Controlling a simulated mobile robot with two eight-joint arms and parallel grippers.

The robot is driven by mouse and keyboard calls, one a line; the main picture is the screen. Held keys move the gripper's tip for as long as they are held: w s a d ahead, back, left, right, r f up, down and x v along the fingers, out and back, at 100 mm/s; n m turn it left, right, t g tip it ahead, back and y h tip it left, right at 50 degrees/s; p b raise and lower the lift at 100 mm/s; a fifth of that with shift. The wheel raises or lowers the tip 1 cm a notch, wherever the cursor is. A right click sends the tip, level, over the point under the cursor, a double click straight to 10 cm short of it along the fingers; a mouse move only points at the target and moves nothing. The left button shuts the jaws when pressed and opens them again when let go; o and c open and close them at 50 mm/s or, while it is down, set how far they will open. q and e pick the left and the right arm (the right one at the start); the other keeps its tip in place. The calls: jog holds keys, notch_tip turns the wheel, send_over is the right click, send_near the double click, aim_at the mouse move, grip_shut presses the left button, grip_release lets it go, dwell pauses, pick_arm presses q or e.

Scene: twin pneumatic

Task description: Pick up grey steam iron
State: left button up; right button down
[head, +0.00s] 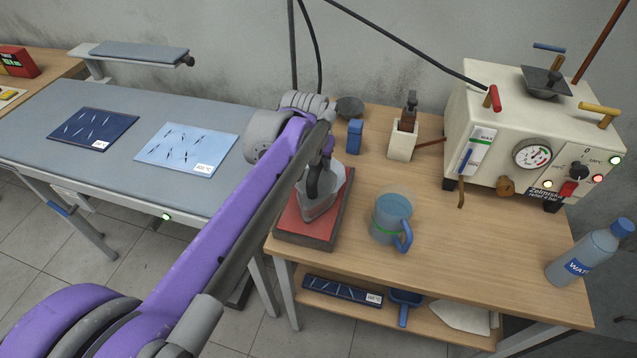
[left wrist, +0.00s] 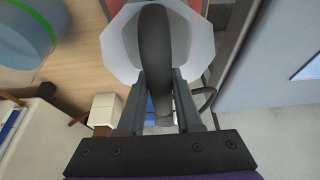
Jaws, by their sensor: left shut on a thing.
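The grey steam iron (head: 318,206) is at the red-topped rest (head: 297,229) on the front left of the wooden table. Its pale plate and dark handle show in the head view. My left gripper (head: 323,160) comes down on it from above, its jaws partly hidden by my purple arm. In the left wrist view the dark curved handle of the iron (left wrist: 154,38) lies between the two fingers of my left gripper (left wrist: 162,78), which are shut on it. I cannot tell whether the iron touches the rest. My right gripper is not in view.
A blue mug (head: 390,218) stands just right of the iron. A cream boiler (head: 508,110) and a water bottle (head: 585,256) stand farther right. Behind are a blue box (head: 354,137) and a white holder (head: 402,142). A grey ironing board (head: 45,150) is at left. Hoses hang above.

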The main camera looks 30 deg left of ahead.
pick_arm(q)
grip_shut()
jog(key=shift+r, duration=0.1)
dwell(1.0)
notch_tip(320, 180, up, 10)
jog(key=shift+p, duration=0.75)
jog(key=shift+o, duration=0.5)
grip_release()
grip_shut()
